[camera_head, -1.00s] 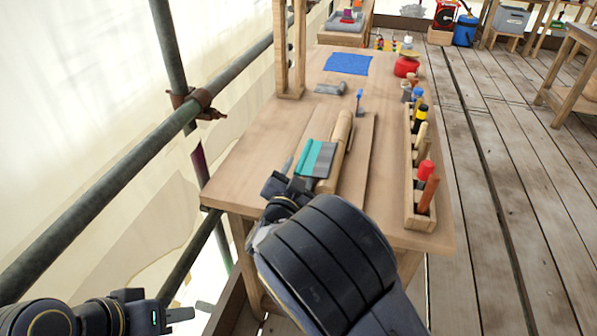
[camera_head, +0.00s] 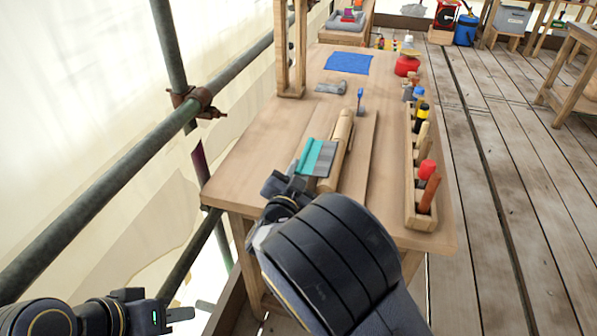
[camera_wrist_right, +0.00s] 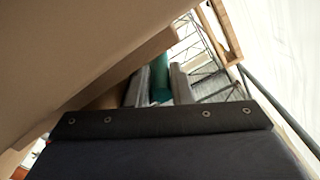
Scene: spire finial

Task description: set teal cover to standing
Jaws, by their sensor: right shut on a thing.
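The teal cover (camera_head: 315,156) is a flat teal piece with a grey part along its right side. In the head view it is at the near left of the workbench, beside a long round wooden piece. My right gripper (camera_head: 292,178) is at its near left edge. In the right wrist view teal (camera_wrist_right: 160,78) shows between the two grey fingers of my right gripper (camera_wrist_right: 158,92), shut on it. Whether the cover touches the bench is unclear. My left gripper (camera_head: 182,314) is low at the left, off the bench; its finger gap is unclear.
The round wooden piece (camera_head: 341,140) lies along the workbench (camera_head: 250,160). A wooden rack (camera_head: 411,190) with several tools lines the right edge. A wooden frame (camera_head: 292,92) stands at the back left. A blue cloth (camera_head: 348,63) lies beyond. Scaffold pipes run along the left.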

